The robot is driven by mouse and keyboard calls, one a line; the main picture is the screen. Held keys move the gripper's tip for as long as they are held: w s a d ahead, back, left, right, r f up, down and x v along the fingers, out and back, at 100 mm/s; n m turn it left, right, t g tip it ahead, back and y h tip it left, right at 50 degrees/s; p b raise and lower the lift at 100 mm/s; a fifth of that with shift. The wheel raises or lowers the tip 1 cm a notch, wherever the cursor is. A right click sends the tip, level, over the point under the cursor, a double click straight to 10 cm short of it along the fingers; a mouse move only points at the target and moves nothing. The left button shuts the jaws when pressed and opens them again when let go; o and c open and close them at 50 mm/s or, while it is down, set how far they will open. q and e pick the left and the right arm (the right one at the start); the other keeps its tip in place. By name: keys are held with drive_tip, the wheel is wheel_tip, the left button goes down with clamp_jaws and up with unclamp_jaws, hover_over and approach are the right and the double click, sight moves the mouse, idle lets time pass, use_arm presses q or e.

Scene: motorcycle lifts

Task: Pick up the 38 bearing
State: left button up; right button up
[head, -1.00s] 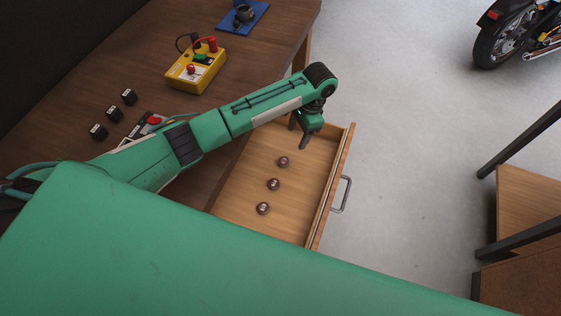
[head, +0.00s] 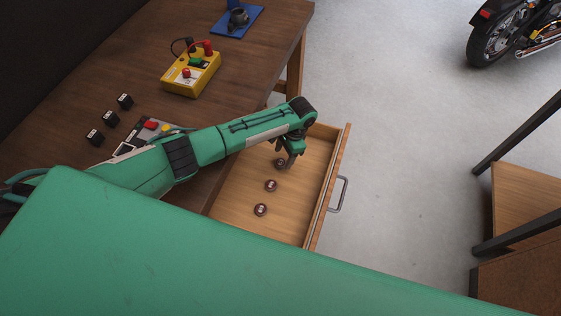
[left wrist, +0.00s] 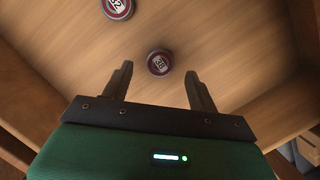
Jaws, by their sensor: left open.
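Three small dark red-brown round bearings lie in a row in the open wooden drawer: a far one (head: 280,163), a middle one (head: 271,186) and a near one (head: 260,210). My left gripper (head: 288,164) is over the drawer, close by the far bearing. In the left wrist view its jaws (left wrist: 160,80) are apart and empty. A bearing (left wrist: 159,62) lies just ahead, between the lines of the fingers; its label is too small to read surely. Another bearing (left wrist: 117,8), its label seeming to read 52, is cut by the top edge. My right gripper is out of view.
The drawer (head: 314,225) sticks out from the wooden bench (head: 110,60), with a metal handle (head: 341,194). On the bench are a yellow box (head: 191,75), several dark blocks, a small control panel and a blue plate (head: 236,20).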

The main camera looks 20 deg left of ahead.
sight(281, 163)
use_arm(q)
drive_tip(key=shift+x, duration=1.35)
drive_tip(key=c, duration=1.1)
drive_tip(key=shift+r, duration=0.1)
